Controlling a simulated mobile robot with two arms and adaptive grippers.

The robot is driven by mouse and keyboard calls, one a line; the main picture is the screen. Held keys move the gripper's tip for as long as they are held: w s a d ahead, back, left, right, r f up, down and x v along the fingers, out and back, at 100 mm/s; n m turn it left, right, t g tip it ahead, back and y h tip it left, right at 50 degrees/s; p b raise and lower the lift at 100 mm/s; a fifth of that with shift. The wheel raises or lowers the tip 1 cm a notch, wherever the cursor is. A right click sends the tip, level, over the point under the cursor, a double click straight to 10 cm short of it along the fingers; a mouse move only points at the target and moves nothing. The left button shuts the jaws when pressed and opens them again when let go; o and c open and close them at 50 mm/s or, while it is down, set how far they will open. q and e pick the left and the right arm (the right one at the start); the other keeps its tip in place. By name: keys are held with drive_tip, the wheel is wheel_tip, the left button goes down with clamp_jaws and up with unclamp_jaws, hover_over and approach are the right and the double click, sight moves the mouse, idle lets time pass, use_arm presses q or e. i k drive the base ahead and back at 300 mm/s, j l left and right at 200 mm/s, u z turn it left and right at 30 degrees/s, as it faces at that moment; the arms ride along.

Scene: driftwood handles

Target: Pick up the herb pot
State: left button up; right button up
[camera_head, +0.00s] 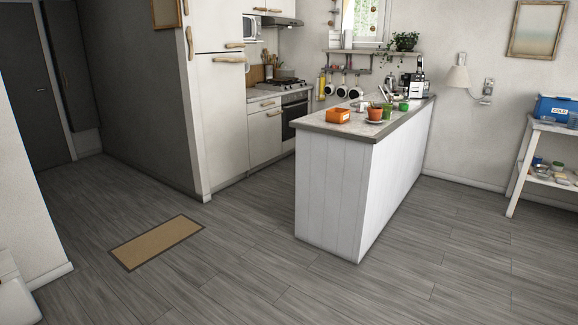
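Small pots stand on the grey-topped counter (345,131) of the white peninsula, some way off ahead and right of the middle. One is a terracotta-coloured pot (375,113) on a saucer near the counter's near end. Small green containers (404,106) stand just behind and to its right. A leafy plant in a pot (405,41) sits on the wall shelf above. I cannot tell at this size which of these is the herb pot. Neither of my grippers is in view.
An orange bin (338,115) sits on the counter's near left, and a coffee machine (417,86) at its far end. A brown mat (157,242) lies on the floor. A white rack (548,128) with a blue box (556,108) stands right. The floor before the peninsula is clear.

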sight(374, 113)
drive_tip(key=i, duration=2.35)
